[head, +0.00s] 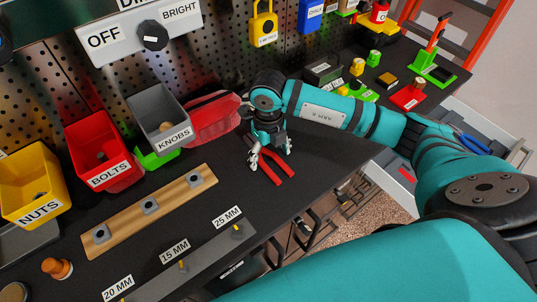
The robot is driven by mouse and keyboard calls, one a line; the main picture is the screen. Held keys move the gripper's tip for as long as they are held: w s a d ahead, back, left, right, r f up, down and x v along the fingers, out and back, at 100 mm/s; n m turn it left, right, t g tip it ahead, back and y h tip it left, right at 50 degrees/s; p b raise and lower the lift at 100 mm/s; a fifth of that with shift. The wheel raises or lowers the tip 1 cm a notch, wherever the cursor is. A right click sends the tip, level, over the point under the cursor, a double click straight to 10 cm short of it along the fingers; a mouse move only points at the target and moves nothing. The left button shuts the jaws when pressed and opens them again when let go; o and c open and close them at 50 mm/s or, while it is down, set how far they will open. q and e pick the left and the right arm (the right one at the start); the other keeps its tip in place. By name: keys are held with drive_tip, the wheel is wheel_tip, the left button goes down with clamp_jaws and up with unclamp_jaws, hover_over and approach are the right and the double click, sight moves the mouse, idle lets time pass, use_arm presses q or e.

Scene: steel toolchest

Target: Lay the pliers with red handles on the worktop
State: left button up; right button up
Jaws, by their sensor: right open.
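The handles point toward the front edge, and the pliers' head is hidden under my right gripper. My right gripper (268,153) points down at the pliers from above, its fingers apart on either side of them. Whether a finger touches them I cannot tell. My left gripper is not in view.
Behind stand a yellow NUTS bin (28,180), a red BOLTS bin (98,148) and a grey KNOBS bin (160,112). A wooden strip (127,222) lies left of the gripper. Blue-handled pliers (473,144) lie in an open drawer at right.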

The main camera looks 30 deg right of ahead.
wheel_tip(320, 180, up, 11)
drive_tip(key=b, duration=0.3)
